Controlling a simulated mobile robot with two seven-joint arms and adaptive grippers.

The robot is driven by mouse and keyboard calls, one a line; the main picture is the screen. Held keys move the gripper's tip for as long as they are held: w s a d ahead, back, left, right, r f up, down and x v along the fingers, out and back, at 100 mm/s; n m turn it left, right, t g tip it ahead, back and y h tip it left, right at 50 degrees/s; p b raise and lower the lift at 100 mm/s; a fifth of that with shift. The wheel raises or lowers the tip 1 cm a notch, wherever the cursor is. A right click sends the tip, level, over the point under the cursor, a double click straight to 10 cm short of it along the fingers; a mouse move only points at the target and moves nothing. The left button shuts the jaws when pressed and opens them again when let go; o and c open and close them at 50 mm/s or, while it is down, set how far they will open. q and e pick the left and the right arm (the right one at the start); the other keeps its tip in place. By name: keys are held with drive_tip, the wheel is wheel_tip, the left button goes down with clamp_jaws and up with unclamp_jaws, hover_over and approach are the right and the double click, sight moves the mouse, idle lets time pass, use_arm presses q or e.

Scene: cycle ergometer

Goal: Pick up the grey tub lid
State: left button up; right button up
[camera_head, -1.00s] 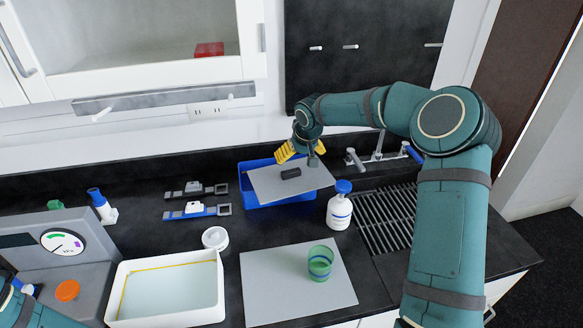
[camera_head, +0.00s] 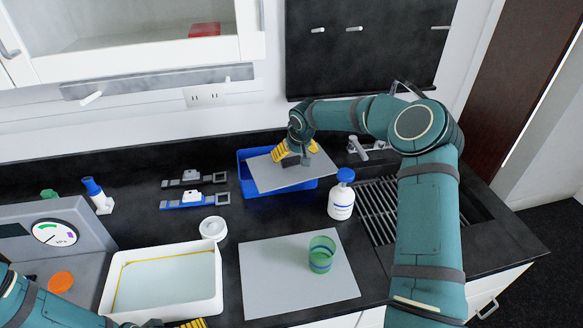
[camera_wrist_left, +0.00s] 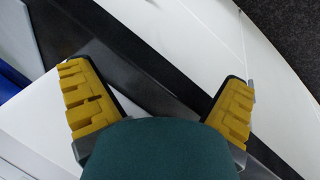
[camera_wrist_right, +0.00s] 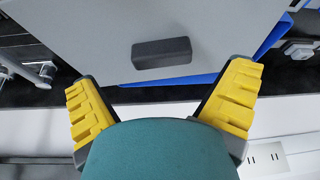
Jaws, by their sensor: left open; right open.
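The grey tub lid (camera_head: 268,177) is a flat plate with a dark block handle (camera_wrist_right: 161,53). It lies slightly askew on the blue tub (camera_head: 247,186) at the back of the counter. My right gripper (camera_head: 296,154) is open over the lid, close to the handle. In the right wrist view the handle shows beyond and between the open fingertips (camera_wrist_right: 163,78), not gripped. My left gripper (camera_wrist_left: 158,78) is open and empty; in the head view only its yellow tip (camera_head: 190,323) shows at the bottom edge, near the white basin.
A white bottle with a blue cap (camera_head: 341,196) stands just right of the tub. A green cup (camera_head: 321,254) stands on a grey mat (camera_head: 270,290). A white basin (camera_head: 115,300) and round white lid (camera_head: 213,229) are left.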

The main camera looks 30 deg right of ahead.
sight(291, 158)
drive_tip(key=x, duration=0.4)
drive_tip(key=shift+w+f, duration=0.1)
drive_tip(key=shift+w, duration=0.2)
drive_tip(key=c, duration=1.2)
